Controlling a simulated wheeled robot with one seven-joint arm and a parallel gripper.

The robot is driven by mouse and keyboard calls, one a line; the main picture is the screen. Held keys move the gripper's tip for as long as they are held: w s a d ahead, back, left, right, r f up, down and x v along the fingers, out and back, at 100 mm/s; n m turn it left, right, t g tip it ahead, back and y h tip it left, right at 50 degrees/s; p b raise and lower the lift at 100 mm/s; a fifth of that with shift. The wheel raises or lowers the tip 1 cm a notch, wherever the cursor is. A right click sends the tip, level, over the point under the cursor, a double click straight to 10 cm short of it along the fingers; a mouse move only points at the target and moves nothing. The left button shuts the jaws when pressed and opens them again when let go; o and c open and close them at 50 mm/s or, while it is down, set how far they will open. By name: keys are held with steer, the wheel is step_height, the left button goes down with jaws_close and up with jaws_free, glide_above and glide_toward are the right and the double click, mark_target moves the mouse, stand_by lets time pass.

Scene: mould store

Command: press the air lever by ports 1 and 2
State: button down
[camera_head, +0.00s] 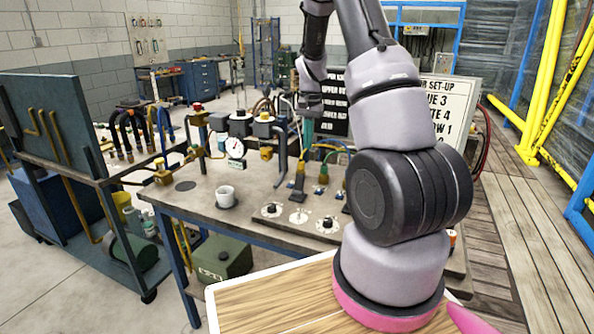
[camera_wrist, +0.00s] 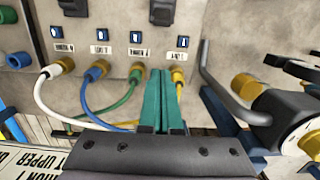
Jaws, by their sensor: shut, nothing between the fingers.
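My gripper (camera_wrist: 161,75) shows in the wrist view with two teal fingers shut together and nothing between them. The fingertips are in front of the port row, between the green hose's plug (camera_wrist: 137,74) and the yellow hose's plug (camera_wrist: 178,76). A white plug (camera_wrist: 46,72) and a blue plug (camera_wrist: 92,74) sit farther left. Small labels above the ports are too blurred to read surely. Two dark blocks, one at left (camera_wrist: 75,7) and one right of centre (camera_wrist: 162,12), are on the panel above; I cannot tell whether either is the air lever.
In the wrist view, a grey bent pipe (camera_wrist: 224,88) and brass fittings (camera_wrist: 246,87) stand close right of my fingers.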

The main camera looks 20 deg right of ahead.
mark_target(299, 186)
steer(key=shift+w+f, duration=0.15)
steer(key=shift+f, duration=0.15)
steer(key=f, duration=0.9)
steer(key=shift+s+a+f, duration=0.3)
steer(key=shift+s+f, duration=0.05)
steer(key=shift+s+a, duration=0.15)
steer(key=shift+a, duration=0.2)
steer(key=shift+s+a+r, duration=0.35)
steer(key=shift+s+a, duration=0.15)
steer(key=shift+s, duration=0.05)
steer(key=shift+s+a+r, duration=0.35)
steer(key=shift+s+a, duration=0.1)
steer(key=shift+s, duration=0.1)
steer(key=shift+s+a+r, duration=0.1)
steer(key=shift+s+a, duration=0.05)
steer(key=shift+a, duration=0.05)
